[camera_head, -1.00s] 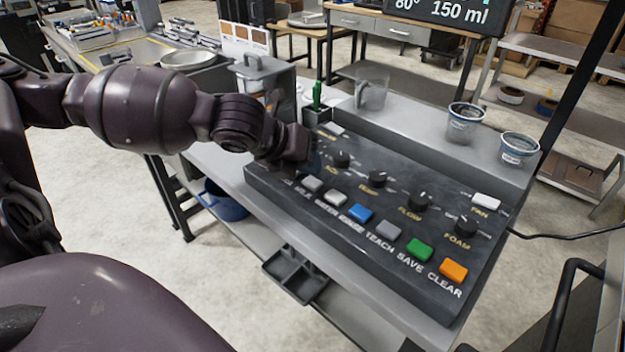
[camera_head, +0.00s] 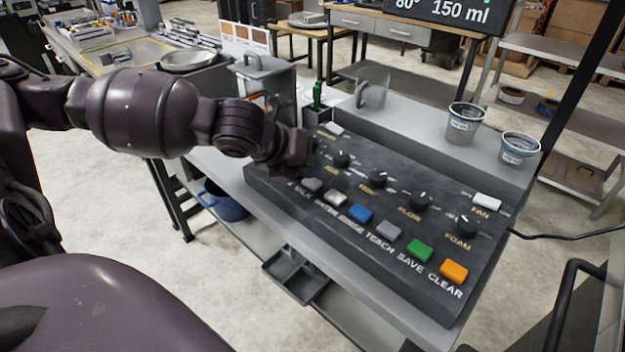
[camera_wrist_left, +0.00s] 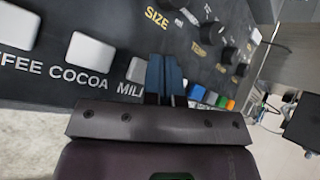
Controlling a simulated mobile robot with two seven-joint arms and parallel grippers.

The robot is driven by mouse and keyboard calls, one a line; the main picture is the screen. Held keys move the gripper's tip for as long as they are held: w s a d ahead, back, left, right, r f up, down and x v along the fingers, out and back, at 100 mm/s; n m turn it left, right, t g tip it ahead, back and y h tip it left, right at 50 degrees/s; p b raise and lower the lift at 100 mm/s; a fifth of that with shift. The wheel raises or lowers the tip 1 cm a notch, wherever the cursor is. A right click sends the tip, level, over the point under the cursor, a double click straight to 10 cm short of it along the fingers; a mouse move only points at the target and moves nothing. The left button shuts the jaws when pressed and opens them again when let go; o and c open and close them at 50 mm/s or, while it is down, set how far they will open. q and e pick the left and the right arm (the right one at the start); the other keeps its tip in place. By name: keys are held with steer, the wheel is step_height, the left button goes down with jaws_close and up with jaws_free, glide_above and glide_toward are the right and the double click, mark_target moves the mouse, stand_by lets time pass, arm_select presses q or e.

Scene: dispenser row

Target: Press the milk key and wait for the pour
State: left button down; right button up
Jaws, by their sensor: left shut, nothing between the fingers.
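The dark control panel (camera_head: 405,215) has a front row of keys. The grey milk key (camera_head: 313,185) is at the left of the visible ones. In the left wrist view the milk key (camera_wrist_left: 137,70) shows partly, with its label cut off by my fingers. My left gripper (camera_head: 312,164) is over the panel's left end, its fingertips hard to make out in the head view. In the left wrist view my left gripper (camera_wrist_left: 166,76) has its blue-grey fingers together and empty, beside the milk key; contact cannot be told. My right gripper is not in view.
A clear jug (camera_head: 371,90) and two cups (camera_head: 463,125) (camera_head: 518,150) stand behind the panel. A display (camera_head: 440,10) reads 80° and 150 ml. Water, blue, teach, green and orange keys (camera_head: 453,270) run rightward. The cocoa key (camera_wrist_left: 90,51) is beside milk.

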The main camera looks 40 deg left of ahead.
mark_target(309, 180)
arm_select(q)
steer(key=shift+f, duration=0.25)
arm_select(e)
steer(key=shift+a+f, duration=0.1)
arm_select(q)
steer(key=shift+f, duration=0.25)
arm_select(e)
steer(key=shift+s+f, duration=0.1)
arm_select(q)
steer(key=shift+r, duration=0.1)
stand_by(0.4)
steer(key=shift+r, duration=0.85)
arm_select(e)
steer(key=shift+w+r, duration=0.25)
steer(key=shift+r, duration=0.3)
arm_select(q)
steer(key=shift+r+p, duration=1.2)
steer(key=shift+r, duration=1.35)
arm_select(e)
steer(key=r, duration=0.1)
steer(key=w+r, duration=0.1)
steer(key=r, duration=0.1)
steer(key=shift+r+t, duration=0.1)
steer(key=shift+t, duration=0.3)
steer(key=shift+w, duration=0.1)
arm_select(q)
steer(key=shift+s+f, duration=0.1)
